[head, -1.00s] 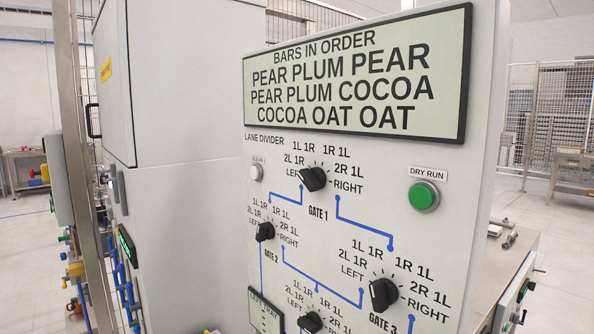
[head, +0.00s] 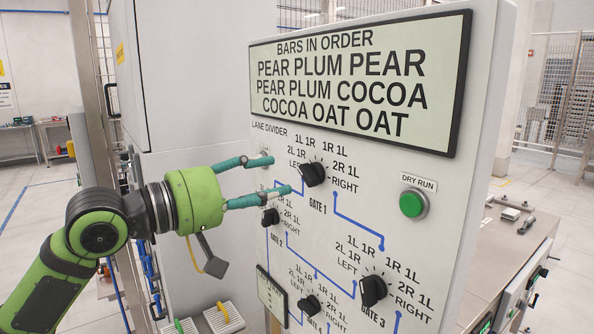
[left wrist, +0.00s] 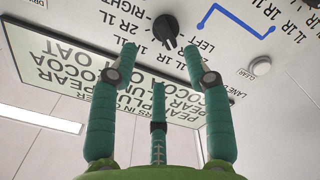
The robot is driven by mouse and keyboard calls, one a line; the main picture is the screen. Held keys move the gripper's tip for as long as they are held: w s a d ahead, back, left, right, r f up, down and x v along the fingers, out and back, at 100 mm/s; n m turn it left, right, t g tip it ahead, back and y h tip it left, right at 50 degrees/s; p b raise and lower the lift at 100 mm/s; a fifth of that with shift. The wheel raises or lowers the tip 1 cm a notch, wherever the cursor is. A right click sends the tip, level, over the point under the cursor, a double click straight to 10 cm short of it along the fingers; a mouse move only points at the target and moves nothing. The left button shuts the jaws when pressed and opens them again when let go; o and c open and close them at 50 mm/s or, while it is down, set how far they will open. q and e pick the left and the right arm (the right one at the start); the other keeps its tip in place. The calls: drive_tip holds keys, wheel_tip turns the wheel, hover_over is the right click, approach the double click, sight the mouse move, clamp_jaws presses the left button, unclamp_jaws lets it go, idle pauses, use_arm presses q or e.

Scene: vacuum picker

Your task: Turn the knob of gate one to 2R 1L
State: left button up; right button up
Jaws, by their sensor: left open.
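The black knob of gate one (head: 312,174) is on the upright white panel, below the display. Its labels run from LEFT through 2L 1R, 1L 1R, 1R 1L and 2R 1L to RIGHT. Its pointer seems to face the upper left side; I cannot read the exact mark. My left gripper (head: 280,175) is open and empty, its teal fingers just left of this knob in the head view. In the left wrist view, which is upside down, the knob (left wrist: 166,29) lies beyond and between the spread fingertips (left wrist: 159,50), apparently untouched. My right gripper is out of view.
The gate 2 knob (head: 270,217) is below the fingers, partly hidden. The gate 3 knob (head: 373,290) and another knob (head: 308,305) are lower. A green DRY RUN button (head: 412,204) is to the right. The display (head: 362,82) is above.

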sight(305, 174)
use_arm(q)
drive_tip(key=p+x, duration=0.2)
drive_tip(key=x, duration=0.4)
drive_tip(key=shift+w+p, duration=0.15)
drive_tip(key=shift+p, duration=0.2)
drive_tip(key=shift+w+d, duration=0.15)
drive_tip(key=shift+d, duration=0.05)
drive_tip(key=shift+f, duration=0.1)
drive_tip(key=shift+a, duration=0.1)
clamp_jaws()
